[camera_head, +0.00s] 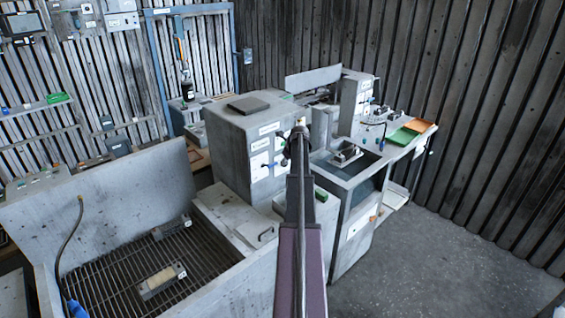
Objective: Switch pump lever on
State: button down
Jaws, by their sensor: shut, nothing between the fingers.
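My arm reaches away from the camera up the middle of the view. My gripper (299,135) is at its far end, small and dark, in front of the right part of a grey cabinet (228,150). It looks shut and empty; its fingers are hard to make out. I cannot tell which part is the pump lever, or whether the gripper touches anything. My arm and gripper hide part of the cabinet's front and right side.
A grey basin with a slatted grate (115,270) is at the lower left, with a part (162,280) on it and a hose (68,240). A second machine (355,100) and green and orange trays (403,137) are to the right. The floor (450,260) is clear at lower right.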

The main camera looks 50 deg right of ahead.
jog(key=shift+p+v, duration=0.45)
jog(key=shift+v, duration=0.3)
jog(key=shift+w, duration=0.1)
jog(key=w+a+f+n+g+y+b, duration=0.1)
jog(key=w+a+f+n+b, duration=0.35)
jog(key=a, duration=0.95)
jog(key=w+a+f+n+g+b, duration=0.1)
jog(key=a+f+n, duration=0.1)
jog(key=a+n, duration=0.9)
jog(key=w+a+f+n+g+y+b, duration=0.1)
jog(key=w+a+f+n+b, duration=0.25)
jog(key=a, duration=1.35)
jog(key=s+a+f+n+b, duration=0.2)
jog(key=s+a+n, duration=0.2)
jog(key=a, duration=0.6)
jog(key=s+a+f+n+g+b, duration=0.1)
jog(key=s+a+f+n+b, duration=0.1)
jog(key=s+a+n, duration=0.3)
jog(key=s+a+f+n+g+b, duration=0.1)
jog(key=s+a+f+n+b, duration=0.2)
jog(key=a+n, duration=0.7)
jog(key=s+a+f, duration=0.1)
jog(key=s+a, duration=0.1)
jog(key=a, duration=0.3)
jog(key=shift+s+a+h, duration=0.2)
jog(key=shift+a+h, duration=0.05)
jog(key=shift+h, duration=0.15)
